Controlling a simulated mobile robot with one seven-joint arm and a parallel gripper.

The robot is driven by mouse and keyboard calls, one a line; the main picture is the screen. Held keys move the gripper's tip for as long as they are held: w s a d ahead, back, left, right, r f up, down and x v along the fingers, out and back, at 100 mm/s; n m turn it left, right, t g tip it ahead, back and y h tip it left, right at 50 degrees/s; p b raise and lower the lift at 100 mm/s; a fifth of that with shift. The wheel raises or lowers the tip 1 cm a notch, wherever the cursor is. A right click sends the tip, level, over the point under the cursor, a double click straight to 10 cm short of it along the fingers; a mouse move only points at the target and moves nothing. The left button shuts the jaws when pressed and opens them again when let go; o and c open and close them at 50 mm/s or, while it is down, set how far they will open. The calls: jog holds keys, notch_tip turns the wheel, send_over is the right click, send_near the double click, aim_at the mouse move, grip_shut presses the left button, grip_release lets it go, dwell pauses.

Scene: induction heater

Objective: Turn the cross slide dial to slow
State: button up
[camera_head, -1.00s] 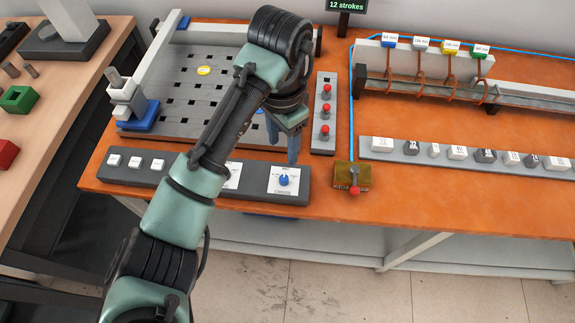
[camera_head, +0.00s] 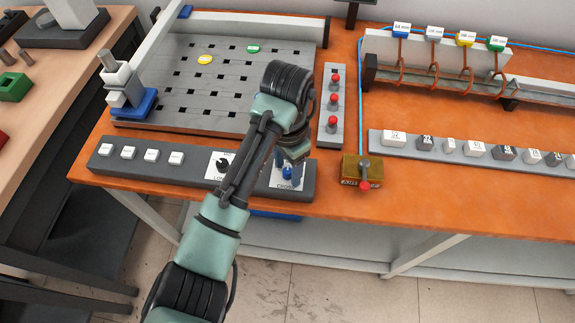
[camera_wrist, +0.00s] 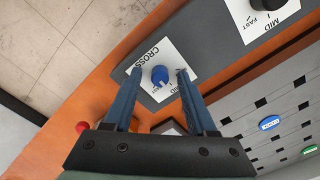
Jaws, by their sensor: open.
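The cross slide dial is a blue knob (camera_wrist: 160,75) on a white plate (camera_wrist: 141,60) lettered CROSS in the wrist view. MID is legible on the plate. The knob's pointer setting is too small to tell for sure. In the head view the knob (camera_head: 287,172) is partly covered by my gripper (camera_head: 291,163) at the right end of the grey control panel (camera_head: 128,168). My gripper (camera_wrist: 158,72) is open in the wrist view. Its two blue-grey fingers stand on either side of the knob, with no clear contact.
A black dial (camera_head: 223,164) sits left of the blue one on the same panel, with several white buttons farther left. A strip with red-topped levers (camera_head: 332,101) stands behind. A brass box with a red-tipped lever (camera_head: 361,171) is close on the right.

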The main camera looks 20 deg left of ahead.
jog(key=shift+c, duration=0.3)
grip_shut()
jog(key=shift+r+p, duration=0.1)
jog(key=shift+p, duration=0.3)
jog(key=shift+r+n+p, duration=0.1)
jog(key=shift+n+p, duration=0.6)
jog(key=shift+p, duration=0.05)
jog(key=n+p, duration=0.3)
jog(key=p, duration=0.1)
jog(key=shift+r, duration=0.1)
jog(key=n+p, duration=0.4)
jog(key=shift+n, duration=0.3)
jog(key=shift+f+n+p, duration=0.25)
jog(key=shift+n+p, duration=0.5)
jog(key=shift+n, duration=0.75)
